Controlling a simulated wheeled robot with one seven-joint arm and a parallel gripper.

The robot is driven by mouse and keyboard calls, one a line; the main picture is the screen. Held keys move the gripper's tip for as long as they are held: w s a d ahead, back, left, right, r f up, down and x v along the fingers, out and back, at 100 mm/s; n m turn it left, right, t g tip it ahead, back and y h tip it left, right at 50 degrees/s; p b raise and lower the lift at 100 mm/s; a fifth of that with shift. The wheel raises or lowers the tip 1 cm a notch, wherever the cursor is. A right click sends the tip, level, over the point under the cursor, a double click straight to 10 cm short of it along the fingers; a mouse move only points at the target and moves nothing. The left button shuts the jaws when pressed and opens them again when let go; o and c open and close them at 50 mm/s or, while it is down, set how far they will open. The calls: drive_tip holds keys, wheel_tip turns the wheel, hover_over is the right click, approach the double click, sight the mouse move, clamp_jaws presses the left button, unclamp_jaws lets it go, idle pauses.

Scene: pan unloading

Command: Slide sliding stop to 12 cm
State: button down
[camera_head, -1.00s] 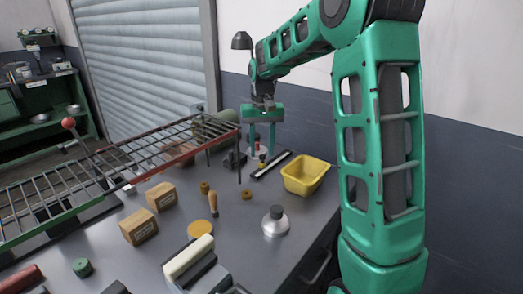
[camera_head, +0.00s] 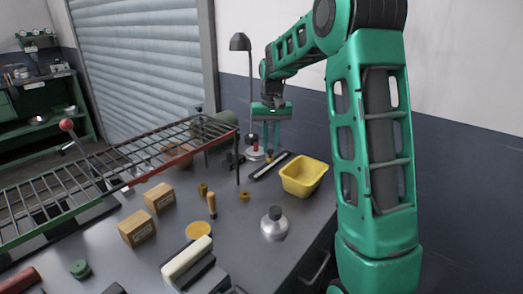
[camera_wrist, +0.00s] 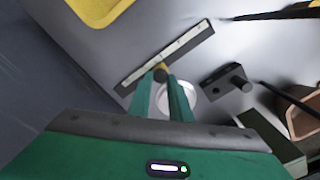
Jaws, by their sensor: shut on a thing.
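A dark rail with a pale graduated scale (camera_wrist: 188,45) lies on the bench; it also shows in the head view (camera_head: 279,164). The sliding stop (camera_wrist: 160,69), small with a yellow part and a dark knob, sits on the rail toward its lower-left end in the wrist view. My gripper (camera_wrist: 161,78) is shut on the stop, one green finger on each side. In the head view my gripper (camera_head: 271,150) points down at the rail, and its fingers hide most of the stop. The scale marks are too small to read.
A yellow bin (camera_head: 304,178) stands close to the right of the rail. A dark block with a peg (camera_wrist: 228,80) and a lamp's round base (camera_wrist: 181,98) are near the fingers. A wire rack (camera_head: 150,160) stands to the left. A metal flask (camera_head: 274,224) is in front.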

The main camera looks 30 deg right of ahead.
drive_tip(key=shift+w+d, duration=0.3)
drive_tip(key=shift+d, duration=0.3)
drive_tip(key=shift+w+d, duration=0.25)
drive_tip(key=shift+d, duration=0.3)
drive_tip(key=c, duration=1.6)
unclamp_jaws()
wheel_tip(320, 180, up, 11)
drive_tip(key=shift+f, duration=0.1)
